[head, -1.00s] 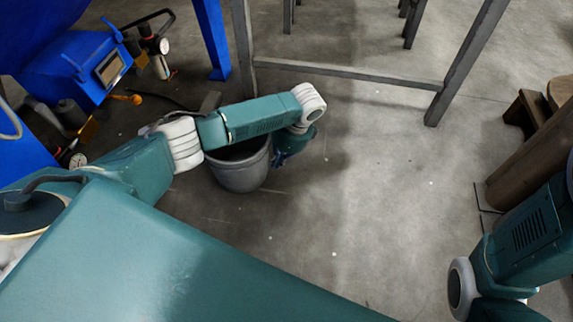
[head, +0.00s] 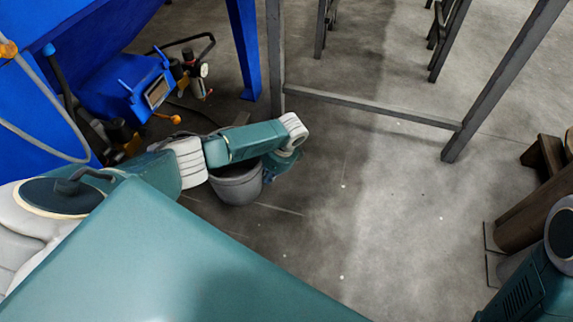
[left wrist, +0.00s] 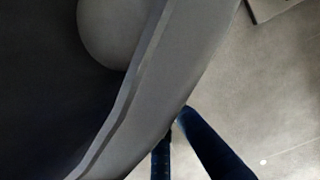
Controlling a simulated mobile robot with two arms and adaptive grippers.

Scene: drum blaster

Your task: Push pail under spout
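The grey pail (head: 238,188) stands upright on the floor beside the blue machine, partly hidden under my left forearm. My left gripper (head: 280,166) is low at the pail's right side. In the left wrist view the pail's curved wall and rim (left wrist: 150,110) fill much of the picture, with its dark inside at left. The dark blue fingers (left wrist: 175,122) are outside the wall, close against it, with their tips together and nothing seen between them. I cannot tell if they touch the pail. No spout can be made out. My right gripper is out of view.
The blue machine (head: 115,75) with a gauge and hose is at the upper left; its blue leg (head: 243,50) stands behind the pail. A grey metal frame (head: 375,108) is beyond. A brown wooden thing (head: 540,200) is at right. The middle floor is clear.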

